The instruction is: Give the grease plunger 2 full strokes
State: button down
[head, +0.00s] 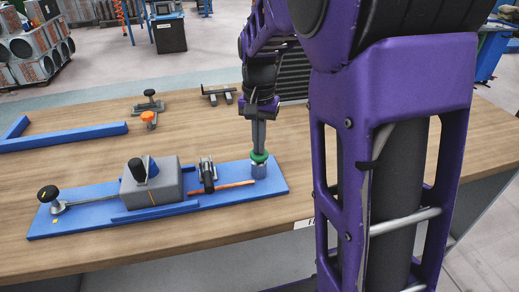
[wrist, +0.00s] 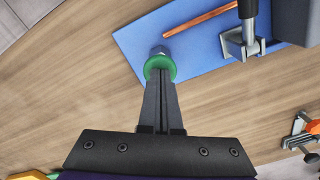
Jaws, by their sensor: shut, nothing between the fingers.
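The grease plunger has a green round cap (head: 259,157) on a short grey metal cylinder (head: 258,170) at the right end of the blue base plate (head: 150,213). My gripper (head: 259,148) points straight down over it. Its fingers are shut with nothing between them, and their tips are at the green cap, seeming to touch its top. In the wrist view the green cap (wrist: 160,67) shows around the tips of my gripper (wrist: 161,76). The fingertips hide part of the cap, and I cannot tell how far it is pressed down.
An orange-brown tube (head: 236,184) lies beside a dark clamp (head: 207,175) on the plate. A grey block (head: 150,182) with a black knob and a crank handle (head: 48,194) are further left. A blue angled bar (head: 70,137) and an orange-knobbed clamp (head: 148,112) lie behind.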

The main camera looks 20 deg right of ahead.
dwell(0.3)
jog(key=shift+r+p, duration=1.85)
jog(key=shift+r, duration=0.1)
jog(key=shift+f, duration=0.2)
jog(key=shift+f+b, duration=1.1)
jog(key=shift+f, duration=0.75)
jog(key=shift+r+p, duration=1.85)
jog(key=shift+r, duration=0.2)
jog(key=shift+r, duration=0.1)
